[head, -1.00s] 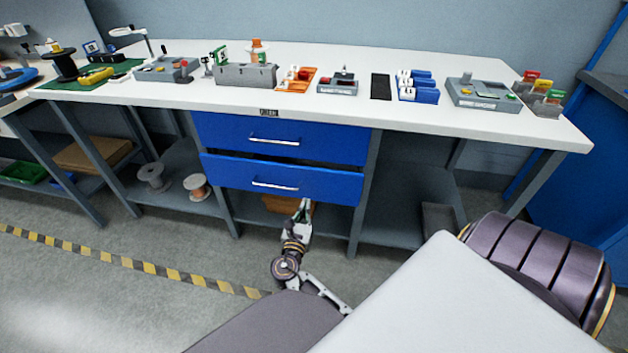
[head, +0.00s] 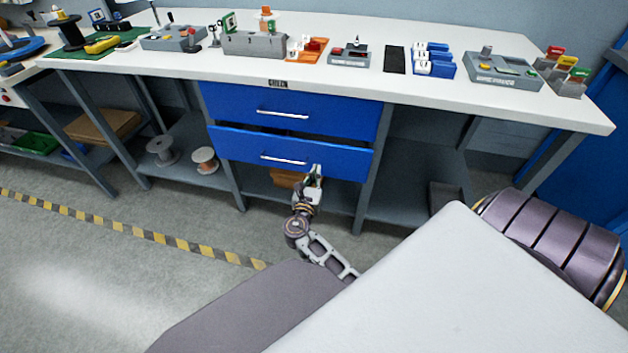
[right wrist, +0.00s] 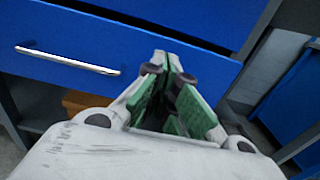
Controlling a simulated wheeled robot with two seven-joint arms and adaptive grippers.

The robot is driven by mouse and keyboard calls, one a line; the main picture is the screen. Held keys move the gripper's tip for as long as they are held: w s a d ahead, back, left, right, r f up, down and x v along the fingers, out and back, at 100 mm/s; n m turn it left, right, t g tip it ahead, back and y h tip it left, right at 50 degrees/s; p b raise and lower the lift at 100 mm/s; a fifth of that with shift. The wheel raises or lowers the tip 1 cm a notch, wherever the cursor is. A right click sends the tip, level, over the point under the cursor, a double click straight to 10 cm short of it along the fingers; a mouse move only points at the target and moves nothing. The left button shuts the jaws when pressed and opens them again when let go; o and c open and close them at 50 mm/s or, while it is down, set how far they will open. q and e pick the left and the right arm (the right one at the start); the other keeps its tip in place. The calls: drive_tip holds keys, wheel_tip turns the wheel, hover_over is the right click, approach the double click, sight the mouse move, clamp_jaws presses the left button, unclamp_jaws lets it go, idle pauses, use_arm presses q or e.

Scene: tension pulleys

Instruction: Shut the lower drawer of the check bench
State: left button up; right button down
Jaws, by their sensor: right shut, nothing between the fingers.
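The check bench has a blue upper drawer (head: 335,111) and a blue lower drawer (head: 235,147) under its white top. The lower drawer stands out a little, with a dark gap above its front. Its silver handle (head: 284,160) also shows in the right wrist view (right wrist: 68,60). My right gripper (head: 315,172) is shut and empty at the right part of the lower drawer's front, right of the handle. In the right wrist view its green-padded fingertips (right wrist: 168,62) overlap the blue front; I cannot tell whether they touch it. My left gripper is not in view.
The bench top (head: 190,62) carries several fixtures. Two spools (head: 205,160) and a brown box (head: 287,178) sit on the shelf below. Grey bench legs (head: 367,170) flank the drawers. The floor in front, with a yellow-black stripe (head: 150,236), is clear.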

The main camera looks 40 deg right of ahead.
sight(324, 148)
drive_tip(key=b+x, duration=0.2)
drive_tip(key=x, duration=0.6)
drive_tip(key=shift+w+d, duration=0.65)
drive_tip(key=shift+d, duration=0.05)
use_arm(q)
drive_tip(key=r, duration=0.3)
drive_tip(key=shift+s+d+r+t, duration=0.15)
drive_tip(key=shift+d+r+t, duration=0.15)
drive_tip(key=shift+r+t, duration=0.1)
use_arm(e)
drive_tip(key=shift+w+d, duration=0.1)
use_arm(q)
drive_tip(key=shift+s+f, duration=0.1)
use_arm(e)
drive_tip(key=shift+w+d, duration=0.35)
drive_tip(key=shift+d, duration=0.05)
drive_tip(key=x, duration=0.3)
drive_tip(key=shift+w+d, duration=0.1)
drive_tip(key=shift+d, duration=0.05)
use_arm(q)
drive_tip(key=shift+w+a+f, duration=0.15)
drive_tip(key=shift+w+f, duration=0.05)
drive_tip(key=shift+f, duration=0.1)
use_arm(e)
drive_tip(key=shift+d+r, duration=0.15)
drive_tip(key=shift+r, duration=0.05)
drive_tip(key=shift+r, duration=0.1)
